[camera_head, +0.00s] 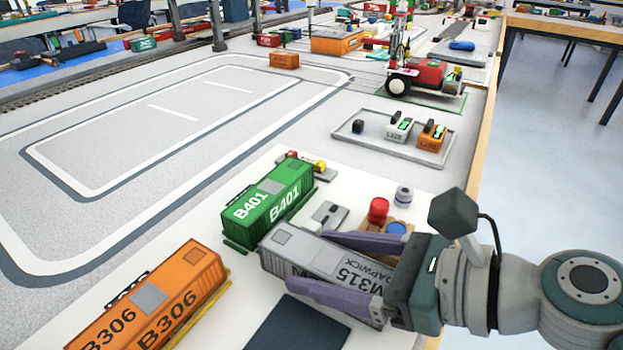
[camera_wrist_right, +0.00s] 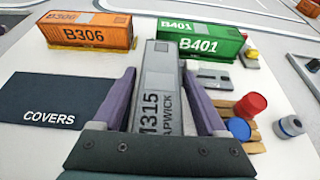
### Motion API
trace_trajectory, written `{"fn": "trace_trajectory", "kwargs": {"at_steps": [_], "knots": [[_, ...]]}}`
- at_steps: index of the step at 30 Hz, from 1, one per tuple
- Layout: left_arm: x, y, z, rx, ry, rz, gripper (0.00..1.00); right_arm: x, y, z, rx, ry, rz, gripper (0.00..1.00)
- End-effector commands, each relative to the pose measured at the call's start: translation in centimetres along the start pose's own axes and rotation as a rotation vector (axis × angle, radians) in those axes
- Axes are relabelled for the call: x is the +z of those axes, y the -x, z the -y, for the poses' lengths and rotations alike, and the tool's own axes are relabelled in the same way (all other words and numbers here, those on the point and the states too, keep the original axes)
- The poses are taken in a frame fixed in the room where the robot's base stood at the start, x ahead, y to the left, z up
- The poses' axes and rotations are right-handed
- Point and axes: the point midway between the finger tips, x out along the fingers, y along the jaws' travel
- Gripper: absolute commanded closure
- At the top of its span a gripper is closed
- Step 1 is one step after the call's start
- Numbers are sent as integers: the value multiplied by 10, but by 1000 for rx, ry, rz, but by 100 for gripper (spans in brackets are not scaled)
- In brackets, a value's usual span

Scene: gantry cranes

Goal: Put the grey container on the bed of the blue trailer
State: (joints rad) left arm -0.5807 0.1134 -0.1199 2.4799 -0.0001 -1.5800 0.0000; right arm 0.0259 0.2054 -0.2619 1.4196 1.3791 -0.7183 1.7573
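The grey container (camera_head: 330,262), marked M315, lies on the white board; it also shows in the right wrist view (camera_wrist_right: 160,85). My right gripper (camera_head: 305,258) has its two purple fingers along the container's long sides. In the right wrist view the fingers (camera_wrist_right: 157,72) look spread, with narrow gaps to the container, so it appears open around it; contact is hard to judge. The gripper body hides the container's near end. I cannot pick out a blue trailer in either view. My left gripper is not in view.
A green container (camera_head: 268,203), B401, and an orange container (camera_head: 150,300), B306, stand close by. A dark blue covers mat (camera_head: 297,326) lies beside the grey container. A red cap (camera_head: 378,210) and a blue cap (camera_head: 396,229) are near the gripper. The marked grey yard (camera_head: 170,120) has free room.

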Motion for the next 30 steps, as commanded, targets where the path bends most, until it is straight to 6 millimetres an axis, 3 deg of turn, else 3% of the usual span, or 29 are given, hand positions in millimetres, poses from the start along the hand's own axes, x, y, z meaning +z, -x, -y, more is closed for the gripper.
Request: {"fn": "trace_trajectory", "kwargs": {"at_steps": [3, 13, 24, 30], "knots": [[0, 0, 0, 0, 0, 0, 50, 0, 0, 0, 0, 0, -1, 14], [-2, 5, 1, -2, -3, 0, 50, 3, 8, 0, -1, -1, -2, 14], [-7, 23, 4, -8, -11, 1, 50, 3, 86, 0, 0, 0, -4, 14], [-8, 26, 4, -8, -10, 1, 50, 3, 115, 0, 1, -1, -2, 14]]}}
